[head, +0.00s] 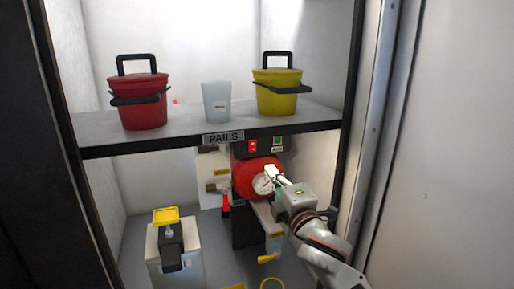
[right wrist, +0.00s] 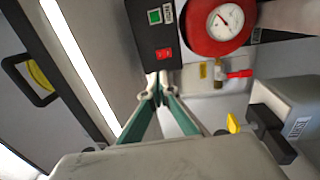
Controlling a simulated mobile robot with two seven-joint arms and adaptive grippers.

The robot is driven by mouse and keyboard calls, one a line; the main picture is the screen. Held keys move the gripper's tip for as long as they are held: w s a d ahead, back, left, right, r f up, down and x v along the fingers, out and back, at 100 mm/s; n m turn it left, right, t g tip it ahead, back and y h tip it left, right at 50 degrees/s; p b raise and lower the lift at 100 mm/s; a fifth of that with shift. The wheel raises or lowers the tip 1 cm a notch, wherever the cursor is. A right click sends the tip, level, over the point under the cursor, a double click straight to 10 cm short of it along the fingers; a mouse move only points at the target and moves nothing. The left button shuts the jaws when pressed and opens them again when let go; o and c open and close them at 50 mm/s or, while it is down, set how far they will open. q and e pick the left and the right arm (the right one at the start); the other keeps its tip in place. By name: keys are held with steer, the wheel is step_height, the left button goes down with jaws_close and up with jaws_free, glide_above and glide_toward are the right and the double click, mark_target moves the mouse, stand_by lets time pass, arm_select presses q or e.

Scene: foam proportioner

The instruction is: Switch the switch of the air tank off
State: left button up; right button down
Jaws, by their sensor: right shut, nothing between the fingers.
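The air tank (head: 248,172) is a red cylinder with a white round gauge (head: 262,185), under the shelf. A black control box (head: 240,150) at its top carries a red rocker switch (head: 252,146) and a green one (head: 277,143). The right wrist view also shows the red switch (right wrist: 163,54), the green one (right wrist: 154,16) and the gauge (right wrist: 225,18). My right gripper (head: 272,175) is shut and empty, in front of the tank and below the switches in the head view. Its fingertips (right wrist: 157,92) point toward the box; contact cannot be told. My left gripper is out of view.
A shelf (head: 180,143) labelled PAILS overhangs the tank, with a red pail (head: 140,100), a cup (head: 216,102) and a yellow pail (head: 277,92). A grey container (head: 172,262) with a yellow top stands lower left. The cabinet's right frame (head: 352,120) is close to my arm.

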mark_target(252, 144)
steer(key=p+x, duration=0.1)
steer(key=x, duration=1.2)
steer(key=shift+w+r, duration=0.1)
steer(key=shift+w, duration=0.2)
steer(key=shift+w+a, duration=0.15)
steer(key=shift+w, duration=0.05)
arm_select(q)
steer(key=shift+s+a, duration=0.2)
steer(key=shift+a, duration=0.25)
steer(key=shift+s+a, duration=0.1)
